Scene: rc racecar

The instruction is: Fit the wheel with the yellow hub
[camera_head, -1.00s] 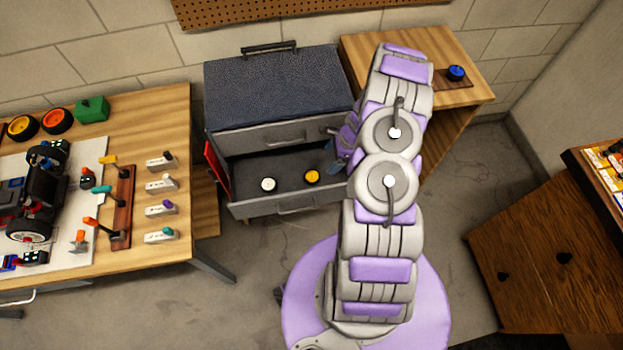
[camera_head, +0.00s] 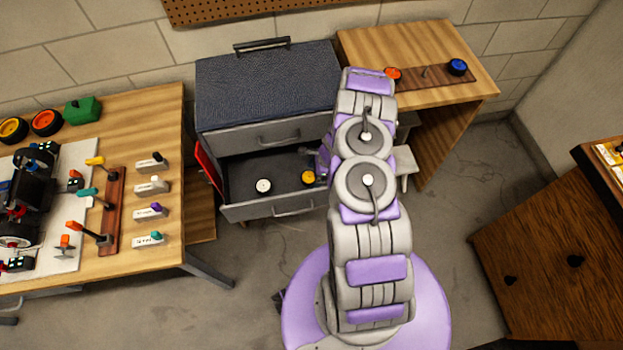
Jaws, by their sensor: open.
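A small round piece with a yellow hub (camera_head: 307,177) and dark rim lies in the open drawer (camera_head: 240,211), at its right side. My gripper (camera_head: 313,159) is just above and to the right of it, open, and largely hidden by my arm; I cannot tell whether it touches. The racecar (camera_head: 35,190), dark with a white-hubbed wheel (camera_head: 15,242) showing, stands on a white mat on the left bench. A larger yellow-centred wheel (camera_head: 12,130) lies at the back of that bench.
A white-hubbed piece (camera_head: 263,186) lies in the drawer's middle. An orange-centred wheel (camera_head: 46,122) and green block (camera_head: 83,110) are on the left bench. Orange (camera_head: 392,74) and blue (camera_head: 457,67) hubbed pieces sit on the right table. A brown cabinet (camera_head: 535,250) stands right.

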